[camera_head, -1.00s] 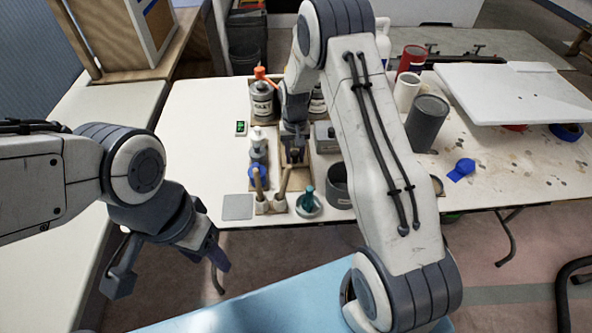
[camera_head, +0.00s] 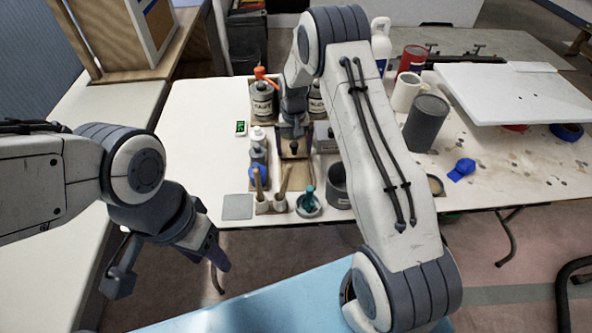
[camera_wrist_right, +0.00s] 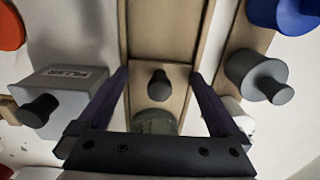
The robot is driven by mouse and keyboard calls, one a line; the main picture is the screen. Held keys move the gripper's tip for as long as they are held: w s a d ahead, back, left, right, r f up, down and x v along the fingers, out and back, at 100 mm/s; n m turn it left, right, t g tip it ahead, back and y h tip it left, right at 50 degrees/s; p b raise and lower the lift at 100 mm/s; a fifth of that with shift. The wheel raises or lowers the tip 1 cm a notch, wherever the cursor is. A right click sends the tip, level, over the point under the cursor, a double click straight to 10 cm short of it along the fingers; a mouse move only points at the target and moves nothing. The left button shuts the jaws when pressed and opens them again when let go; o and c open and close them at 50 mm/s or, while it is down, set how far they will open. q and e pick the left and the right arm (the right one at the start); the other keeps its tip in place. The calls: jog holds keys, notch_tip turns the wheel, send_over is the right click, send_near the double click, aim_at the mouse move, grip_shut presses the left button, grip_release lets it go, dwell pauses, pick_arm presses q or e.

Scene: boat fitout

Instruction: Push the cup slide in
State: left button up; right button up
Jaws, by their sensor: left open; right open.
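The cup slide is a light wooden piece with a black knob. In the right wrist view the knob (camera_wrist_right: 158,85) stands up from the slide's wooden plate (camera_wrist_right: 178,100), and a grey-green round thing, possibly the cup (camera_wrist_right: 155,122), lies just below it, partly hidden by my gripper. In the head view the slide (camera_head: 294,170) runs toward the table's front edge. My right gripper (camera_head: 293,132) is open and empty over the slide, its fingers (camera_wrist_right: 160,100) on either side of the knob in the wrist view. My left gripper (camera_head: 217,257) is open and empty off the table's front edge.
Bottles (camera_head: 262,97) stand behind the slide. A blue-based item (camera_head: 257,172) and brushes in holders (camera_head: 272,190) are left and front. A grey box (camera_wrist_right: 62,95) is close beside the gripper. A dark grey cylinder (camera_head: 426,122) and white board (camera_head: 520,93) are right.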

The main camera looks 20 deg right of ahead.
jog(key=shift+r+p, duration=2.65)
jog(key=shift+r, duration=0.85)
jog(key=s+a+r+n, duration=0.4)
jog(key=s+a+r, duration=0.8)
jog(key=a+r, duration=0.25)
jog(key=s+a+r+n, duration=0.1)
jog(key=s+r+n, duration=0.1)
jog(key=s, duration=1)
jog(key=s+a+r+n+y, duration=0.1)
jog(key=s+n, duration=0.3)
jog(key=s, duration=0.8)
jog(key=shift+a+r+n, duration=0.3)
jog(key=shift+a+r, duration=0.2)
jog(key=shift+r, duration=0.35)
jog(key=shift+w, duration=0.1)
